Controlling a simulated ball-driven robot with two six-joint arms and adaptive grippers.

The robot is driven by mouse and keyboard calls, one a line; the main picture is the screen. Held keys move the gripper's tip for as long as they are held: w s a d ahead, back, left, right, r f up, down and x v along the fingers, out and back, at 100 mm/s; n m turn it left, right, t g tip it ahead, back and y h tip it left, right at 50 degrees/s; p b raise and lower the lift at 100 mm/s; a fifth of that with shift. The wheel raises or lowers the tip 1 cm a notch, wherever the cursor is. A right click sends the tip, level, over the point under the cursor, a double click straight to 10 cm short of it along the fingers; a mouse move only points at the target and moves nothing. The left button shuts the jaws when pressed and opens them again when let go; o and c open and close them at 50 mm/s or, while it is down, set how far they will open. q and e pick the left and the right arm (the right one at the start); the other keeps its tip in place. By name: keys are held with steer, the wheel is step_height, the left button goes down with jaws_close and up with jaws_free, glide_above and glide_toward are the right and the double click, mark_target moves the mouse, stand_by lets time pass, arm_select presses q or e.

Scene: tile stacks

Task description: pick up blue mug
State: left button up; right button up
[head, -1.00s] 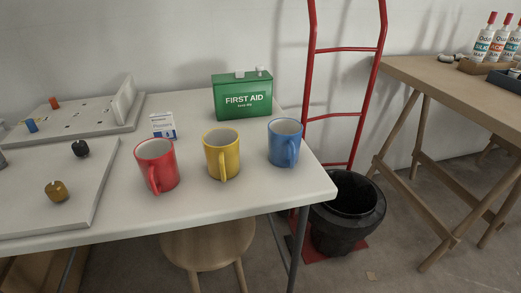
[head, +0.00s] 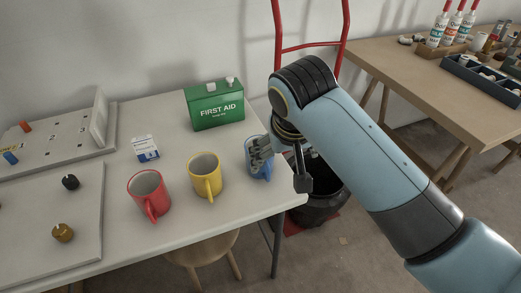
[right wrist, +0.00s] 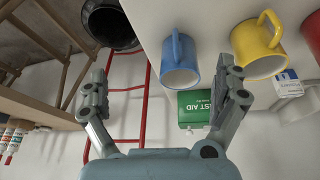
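The blue mug (head: 262,173) stands upright near the right end of the white table, partly hidden behind my right gripper (head: 281,166) in the head view. In the right wrist view, the blue mug (right wrist: 181,62) lies ahead of my right gripper (right wrist: 163,92), between the lines of its two spread fingers and closer to the right finger. The picture there is turned about, with the mug's handle pointing up. My right gripper is open and holds nothing. I cannot tell whether a finger touches the mug. My left gripper is in neither view.
A yellow mug (head: 205,174) and a red mug (head: 148,193) stand left of the blue mug. A green first aid box (head: 214,107) stands behind. A black bin (head: 314,205) and red hand truck (head: 312,46) are beyond the table's right edge.

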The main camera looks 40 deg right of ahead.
steer(key=w+r+m, duration=0.1)
steer(key=w+m, duration=0.1)
steer(key=w, duration=0.5)
steer(key=shift+m+h, duration=0.3)
steer(key=x, duration=0.3)
steer(key=b+x, duration=0.1)
steer(key=x, duration=0.6)
steer(key=shift+w+a+f, duration=0.3)
steer(key=shift+w+a, duration=0.05)
steer(key=shift+w, duration=0.1)
steer(key=shift+c, duration=0.3)
steer(key=c, duration=1.4)
